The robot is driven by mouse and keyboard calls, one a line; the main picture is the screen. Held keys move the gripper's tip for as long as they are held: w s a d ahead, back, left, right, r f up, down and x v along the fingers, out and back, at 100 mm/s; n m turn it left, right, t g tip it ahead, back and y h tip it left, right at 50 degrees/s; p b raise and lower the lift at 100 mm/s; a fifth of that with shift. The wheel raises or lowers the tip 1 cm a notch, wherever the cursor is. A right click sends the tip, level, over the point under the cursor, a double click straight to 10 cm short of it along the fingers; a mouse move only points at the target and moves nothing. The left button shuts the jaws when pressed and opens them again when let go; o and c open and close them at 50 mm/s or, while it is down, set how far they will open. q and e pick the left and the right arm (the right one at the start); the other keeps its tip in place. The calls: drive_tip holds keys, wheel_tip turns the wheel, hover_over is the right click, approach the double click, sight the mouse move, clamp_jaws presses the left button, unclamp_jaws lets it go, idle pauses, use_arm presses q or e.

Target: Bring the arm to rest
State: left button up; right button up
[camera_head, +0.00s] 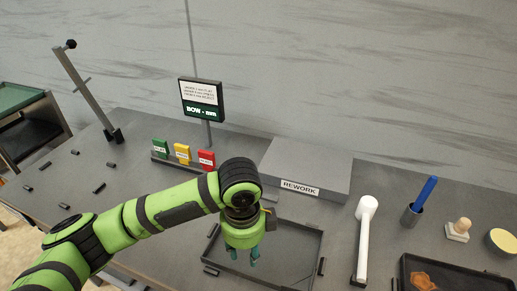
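My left arm comes in from the left and reaches over the grey table (150,215). My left gripper (242,262) points down over the dark grey tray (315,242) at the front middle. Its teal fingers show a small gap and nothing is seen between them; I cannot tell whether they touch the tray floor. My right gripper is not in view.
A grey REWORK block (310,165) stands behind the tray. Left of it are green, yellow and red cards (182,153) and a sign (202,98). A white-handled tool (364,235), blue pen cup (411,214), stamp (459,230) and dark tray with brown stain (470,276) are right.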

use_arm(q)
drive_tip(key=s+d+f+n+t+h, duration=0.1)
drive_tip(key=s+d+f+n+h, duration=0.4)
drive_tip(key=n, duration=0.1)
drive_tip(key=s+a+f+n+t+y, duration=0.1)
drive_tip(key=s+a+f+n+y, duration=0.15)
drive_tip(key=s+a+n, duration=0.35)
drive_tip(key=s+a+f+n+y, duration=0.1)
drive_tip(key=a+f+n, duration=0.2)
drive_tip(key=a, duration=0.5)
drive_tip(key=s+a+f+n+t+y, duration=0.1)
drive_tip(key=s+a+f+n, duration=0.3)
drive_tip(key=a, duration=0.3)
wheel_tip(320, 180, down, 22)
drive_tip(key=s+g+b, duration=0.1)
drive_tip(key=s, duration=0.1)
drive_tip(key=s+a+f+g+b, duration=0.1)
drive_tip(key=s+a+f, duration=0.1)
drive_tip(key=s+f, duration=1.3)
drive_tip(key=shift+s+f, duration=0.2)
drive_tip(key=shift+f, duration=0.1)
